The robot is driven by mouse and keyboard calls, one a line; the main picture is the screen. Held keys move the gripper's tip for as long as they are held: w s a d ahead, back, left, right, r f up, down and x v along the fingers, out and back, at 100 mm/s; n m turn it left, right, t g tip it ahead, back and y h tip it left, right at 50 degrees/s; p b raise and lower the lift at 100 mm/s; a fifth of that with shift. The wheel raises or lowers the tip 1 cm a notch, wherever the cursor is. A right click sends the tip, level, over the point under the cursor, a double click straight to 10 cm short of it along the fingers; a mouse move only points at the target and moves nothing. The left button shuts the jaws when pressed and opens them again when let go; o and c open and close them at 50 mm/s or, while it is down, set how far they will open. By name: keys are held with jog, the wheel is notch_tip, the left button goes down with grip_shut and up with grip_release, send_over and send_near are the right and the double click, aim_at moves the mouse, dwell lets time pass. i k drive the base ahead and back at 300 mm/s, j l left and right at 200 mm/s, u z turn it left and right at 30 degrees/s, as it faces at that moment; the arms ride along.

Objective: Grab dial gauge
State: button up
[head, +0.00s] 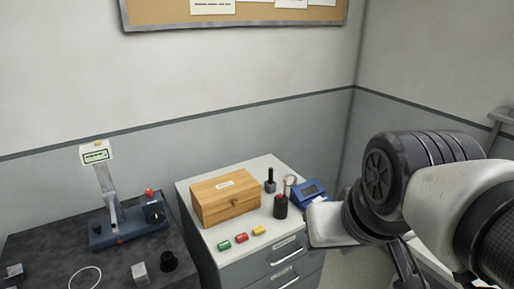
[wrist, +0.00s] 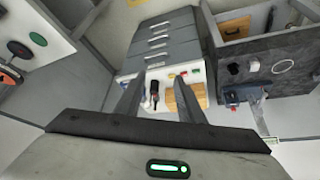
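I cannot pick out a dial gauge for certain in either view. A blue device with a small screen (head: 308,190) sits at the right back of the white-topped cabinet (head: 222,258) in the head view. A black cylinder with a red top (head: 281,207) and a dark upright piece (head: 270,181) stand near it. In the wrist view my gripper (wrist: 156,78) is open and empty, its two fingers apart. The cabinet top shows beyond and between them, some way off. In the head view my arm is at the right and the fingers cannot be made out.
A wooden box (head: 225,196) and small red, green and yellow pieces (head: 241,238) are on the cabinet. A dark bench (head: 60,250) at left holds a blue-based device (head: 125,228), a ring and small blocks. A table with round dark discs (wrist: 37,39) shows left in the wrist view.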

aim_at(281, 207)
jog(key=i+l+u, duration=0.25)
jog(key=i+u, duration=0.15)
jog(key=i+l+u, duration=0.3)
jog(key=u, duration=0.15)
jog(key=k+j+z, duration=0.15)
jog(key=j, duration=0.15)
jog(key=i+l+u, duration=0.1)
jog(key=i+l, duration=0.1)
jog(key=l, duration=0.25)
jog(key=u, duration=0.05)
